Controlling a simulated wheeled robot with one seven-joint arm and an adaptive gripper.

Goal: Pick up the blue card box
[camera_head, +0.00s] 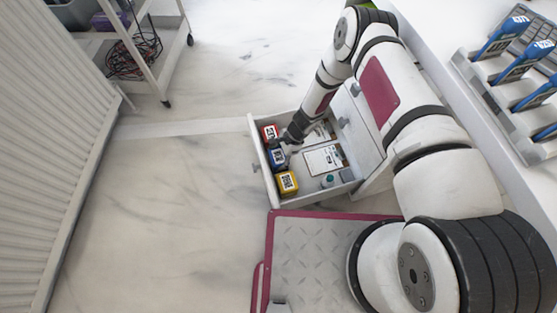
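The blue card box (277,160) stands in an open drawer (307,200), between a red box (269,132) and a yellow box (287,183) along the drawer's left side. It has a pale label on top. My gripper (284,148) reaches down into the drawer at the blue box's upper right, touching it or very close. The fingers are small and dark here and partly hide the box, so whether they are open or shut on it does not show.
White labelled cards (323,159) and a small teal-topped bottle (327,181) lie right of the boxes. The drawer walls stand close around my gripper. A counter (455,120) holds blue handheld devices (502,38). A wheeled rack (148,50) stands at upper left; open floor lies between.

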